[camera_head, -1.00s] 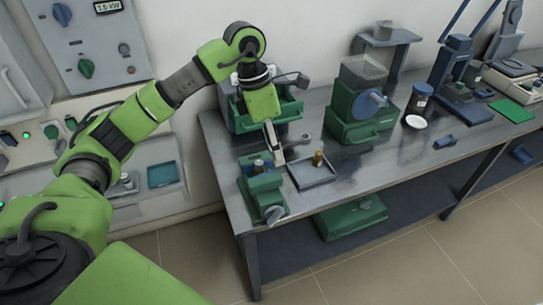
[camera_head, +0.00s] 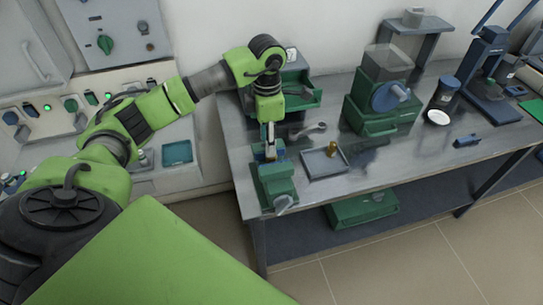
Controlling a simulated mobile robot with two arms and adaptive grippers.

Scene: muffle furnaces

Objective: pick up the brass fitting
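The small brass fitting (camera_head: 332,149) stands upright at the back right part of a shallow grey tray (camera_head: 318,170) on the metal bench. My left gripper (camera_head: 270,154) points down at the green vise (camera_head: 277,187), left of the tray and apart from the fitting. A small blue part (camera_head: 258,153) shows beside its fingers at the top of the vise. The fingers are small and overlap the vise, so I cannot tell whether they are open or hold something. My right gripper is not in view.
A wrench (camera_head: 309,130) lies behind the tray. A green open-topped box (camera_head: 300,93) is behind my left gripper.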

